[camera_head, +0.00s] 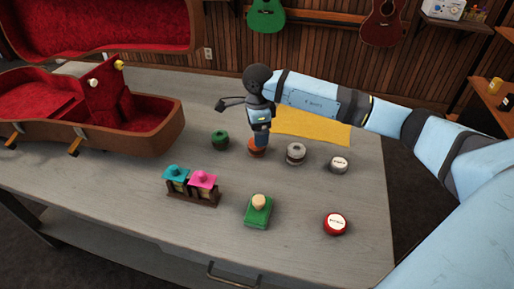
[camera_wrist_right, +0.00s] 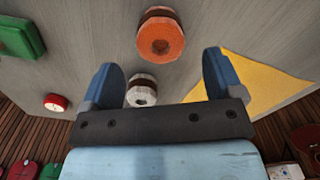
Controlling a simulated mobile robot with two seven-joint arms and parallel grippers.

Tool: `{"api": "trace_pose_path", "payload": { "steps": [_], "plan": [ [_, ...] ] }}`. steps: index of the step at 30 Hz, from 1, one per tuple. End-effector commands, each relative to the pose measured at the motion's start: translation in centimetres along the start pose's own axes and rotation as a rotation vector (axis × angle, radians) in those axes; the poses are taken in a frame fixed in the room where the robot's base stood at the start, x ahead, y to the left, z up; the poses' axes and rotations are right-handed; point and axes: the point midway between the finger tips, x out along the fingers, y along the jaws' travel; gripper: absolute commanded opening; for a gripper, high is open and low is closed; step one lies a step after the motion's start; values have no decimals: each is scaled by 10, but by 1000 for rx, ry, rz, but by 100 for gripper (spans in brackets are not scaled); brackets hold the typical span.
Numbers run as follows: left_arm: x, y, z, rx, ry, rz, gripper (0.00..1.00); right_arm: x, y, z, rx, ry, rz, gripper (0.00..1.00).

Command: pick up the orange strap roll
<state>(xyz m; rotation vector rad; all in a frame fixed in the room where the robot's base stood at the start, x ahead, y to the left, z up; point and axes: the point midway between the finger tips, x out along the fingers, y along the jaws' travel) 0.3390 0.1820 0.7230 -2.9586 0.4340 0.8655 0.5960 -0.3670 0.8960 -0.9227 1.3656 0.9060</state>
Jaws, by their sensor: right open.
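The orange strap roll (camera_head: 257,153) stands on the grey table, partly hidden behind my right gripper in the head view. In the right wrist view the orange roll (camera_wrist_right: 161,40), with a dark brown band and a hole in its middle, lies just past the fingertips, near the centre line. My right gripper (camera_head: 260,143) points down close above the roll. Its two blue fingers (camera_wrist_right: 161,62) are spread wide with nothing held between them. I cannot tell whether a finger touches the roll. My left gripper is out of view.
A grey-white roll (camera_head: 295,153) stands right of the orange one, a green roll (camera_head: 220,140) left. A yellow cloth (camera_head: 315,128) lies behind. Nearer are a rack with teal and pink pieces (camera_head: 192,196), a green block (camera_head: 258,215) and a red tin (camera_head: 336,224). An open red-lined case (camera_head: 150,140) fills the left.

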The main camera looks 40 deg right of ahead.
Motion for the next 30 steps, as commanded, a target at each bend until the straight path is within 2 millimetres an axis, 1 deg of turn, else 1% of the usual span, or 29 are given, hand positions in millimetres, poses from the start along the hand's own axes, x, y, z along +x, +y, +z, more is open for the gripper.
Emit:
{"api": "trace_pose_path", "payload": {
  "steps": [1, 5, 8, 16, 18, 23, 24, 26, 27, 29, 30],
  "plan": [
    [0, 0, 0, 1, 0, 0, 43, 5, 0, 0, 0, -1, 1, 86],
    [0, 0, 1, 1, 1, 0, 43, 10, 0, 0, -1, -1, 1, 86],
    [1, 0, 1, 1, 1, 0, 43, 18, 1, 1, -1, -1, 2, 86],
    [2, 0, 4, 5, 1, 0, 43, 57, 0, 1, 0, -2, 2, 86],
    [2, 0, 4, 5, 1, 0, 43, 61, 0, 1, -1, -2, 1, 86],
    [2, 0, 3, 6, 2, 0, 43, 61, 0, 1, -1, -2, 0, 86],
    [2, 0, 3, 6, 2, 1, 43, 61, 0, 1, -1, -2, 0, 84],
    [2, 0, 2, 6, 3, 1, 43, 61, 0, 1, -1, -2, 0, 70],
    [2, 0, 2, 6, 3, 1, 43, 61, 0, 1, -1, -2, 0, 61],
    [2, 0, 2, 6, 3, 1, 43, 61, 0, 1, -1, -2, 0, 47],
    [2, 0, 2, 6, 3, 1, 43, 61, 0, 1, -1, -2, 0, 38]
  ]
}}
